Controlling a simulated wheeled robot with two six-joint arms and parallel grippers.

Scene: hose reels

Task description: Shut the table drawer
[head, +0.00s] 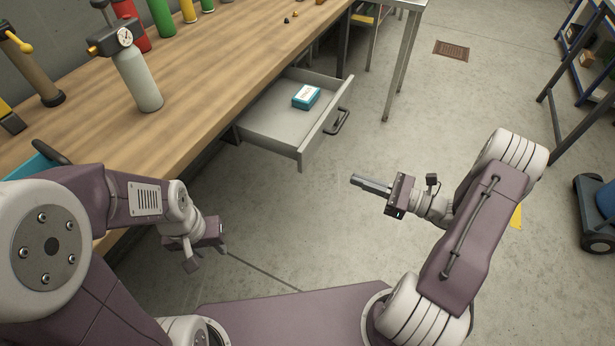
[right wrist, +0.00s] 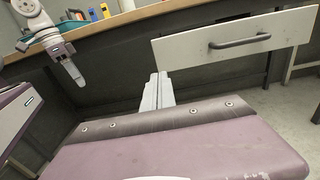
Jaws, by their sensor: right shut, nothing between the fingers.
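The grey table drawer (head: 268,138) is pulled out from under the wooden workbench. Its front panel has a dark bar handle (head: 338,122), which also shows in the right wrist view (right wrist: 239,42). A small teal and white box (head: 306,96) lies inside the drawer. My right gripper (head: 354,181) is shut and empty, in front of the drawer and below the handle, apart from both. Its closed fingers show in the right wrist view (right wrist: 157,92). My left gripper (head: 209,258) hangs beside the bench's front edge, left of the drawer, with its fingers apart and nothing seen between them.
The wooden workbench (head: 215,65) carries a grey cylinder with a gauge (head: 137,78) and several coloured cylinders along the back. A metal-legged table (head: 403,65) stands beyond the drawer. A wheeled cart (head: 596,215) is at the far right. The floor in front of the drawer is clear.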

